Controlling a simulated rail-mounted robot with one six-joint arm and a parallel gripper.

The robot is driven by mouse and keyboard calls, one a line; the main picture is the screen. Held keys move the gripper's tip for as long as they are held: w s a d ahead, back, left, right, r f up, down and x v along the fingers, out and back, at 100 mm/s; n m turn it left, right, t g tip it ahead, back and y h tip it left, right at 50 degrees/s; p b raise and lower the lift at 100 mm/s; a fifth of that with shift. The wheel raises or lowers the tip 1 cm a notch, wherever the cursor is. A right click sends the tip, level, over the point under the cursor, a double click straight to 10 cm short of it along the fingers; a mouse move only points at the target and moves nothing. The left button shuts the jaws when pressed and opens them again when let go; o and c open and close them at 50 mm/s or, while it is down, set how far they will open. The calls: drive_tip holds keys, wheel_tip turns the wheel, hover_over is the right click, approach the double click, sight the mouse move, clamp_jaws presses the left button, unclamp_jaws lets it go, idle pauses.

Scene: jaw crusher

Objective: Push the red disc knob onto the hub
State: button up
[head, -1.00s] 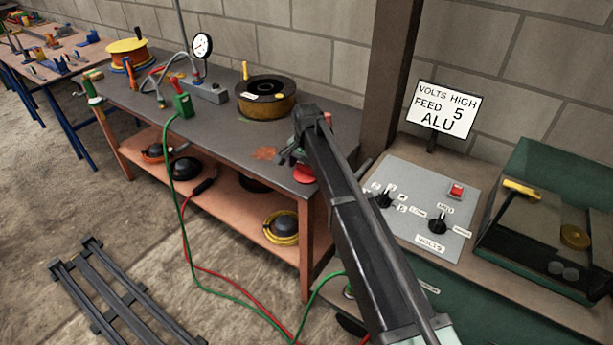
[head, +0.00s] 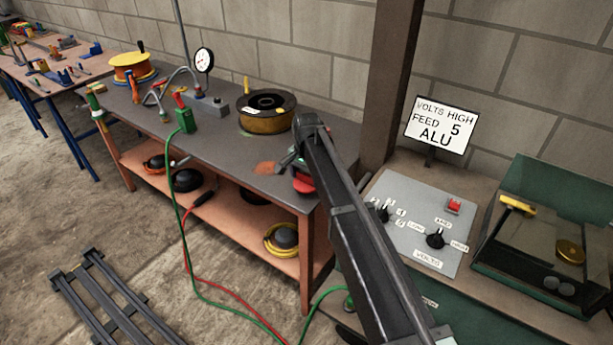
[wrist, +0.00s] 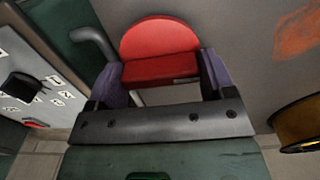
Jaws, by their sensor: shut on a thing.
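The red disc knob (wrist: 160,45) is between the two purple finger pads of my gripper (wrist: 161,78) in the wrist view, with its rounded red face showing beyond them. My gripper is shut on it. In the head view the red knob (head: 304,185) shows just below my gripper (head: 297,168), at the front right corner of the grey workbench (head: 225,155). My own arm hides part of that corner. I cannot pick out the hub for certain in either view.
A black and amber spool (head: 266,112) stands on the bench behind my gripper. A grey panel with dials (head: 415,225) and a green box (head: 560,200) lie to the right. A brown post (head: 392,90) rises behind my arm. A grey bent rod (wrist: 92,42) shows beside the knob.

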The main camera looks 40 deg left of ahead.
sight(307, 174)
wheel_tip(307, 174, up, 18)
drive_tip(key=p, duration=1.6)
drive_tip(key=shift+f, duration=0.2)
